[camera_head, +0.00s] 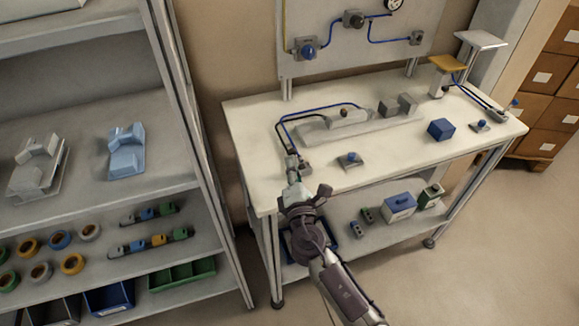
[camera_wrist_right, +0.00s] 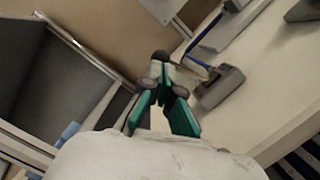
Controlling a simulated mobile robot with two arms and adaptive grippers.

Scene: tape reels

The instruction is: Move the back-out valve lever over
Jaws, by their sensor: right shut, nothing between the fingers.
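A small grey valve block (camera_head: 306,167) sits at the left front of the white workbench (camera_head: 400,160), with hoses running to it. It also shows in the wrist view as a grey block (camera_wrist_right: 220,88), with a dark round knob (camera_wrist_right: 160,57) beside it. My right gripper (camera_head: 293,180) is at this valve, over the bench's left edge. In the wrist view its green-lined fingers (camera_wrist_right: 166,92) are shut and empty, their tips close to the knob. I cannot tell whether they touch it. The gripper partly hides the lever. My left gripper is not in view.
A blue-knobbed valve (camera_head: 350,159) stands to the right on the bench. A shelf rack (camera_head: 190,110) with reels stands to the left. The front middle of the bench is mostly clear.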

